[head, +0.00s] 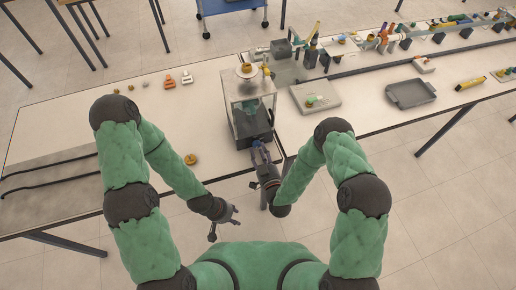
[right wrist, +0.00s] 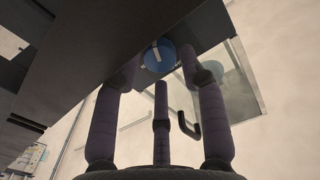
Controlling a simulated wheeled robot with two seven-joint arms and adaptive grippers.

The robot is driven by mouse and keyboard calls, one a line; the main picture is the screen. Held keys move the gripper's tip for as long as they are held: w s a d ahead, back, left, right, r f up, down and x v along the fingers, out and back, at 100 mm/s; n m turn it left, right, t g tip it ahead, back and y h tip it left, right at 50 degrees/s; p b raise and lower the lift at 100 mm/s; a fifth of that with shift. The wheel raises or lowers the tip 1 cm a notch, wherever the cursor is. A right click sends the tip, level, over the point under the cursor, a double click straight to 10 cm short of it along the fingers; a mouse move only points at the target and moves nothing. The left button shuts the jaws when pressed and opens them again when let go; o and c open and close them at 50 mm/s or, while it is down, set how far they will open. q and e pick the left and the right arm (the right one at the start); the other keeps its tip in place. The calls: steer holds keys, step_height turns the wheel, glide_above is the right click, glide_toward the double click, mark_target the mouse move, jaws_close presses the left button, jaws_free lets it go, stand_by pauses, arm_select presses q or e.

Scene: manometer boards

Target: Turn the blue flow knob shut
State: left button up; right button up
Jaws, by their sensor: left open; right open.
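The blue flow knob (right wrist: 158,56), round with a white pointer mark, sits on the face of a dark housing in the right wrist view. In the head view my right gripper (head: 261,155) is at the front of the clear-walled apparatus (head: 238,92) with a dark base. My left gripper (head: 224,224) is open and empty, off the table's front edge.
A small brass-coloured piece (head: 191,159) lies on the table left of the apparatus. A light tray (head: 322,102) and a grey tray (head: 410,93) are to the right. A dark hook-shaped handle (right wrist: 189,126) shows near my right fingers. The table's left part is mostly clear.

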steer(key=shift+x, duration=0.9)
jaws_close()
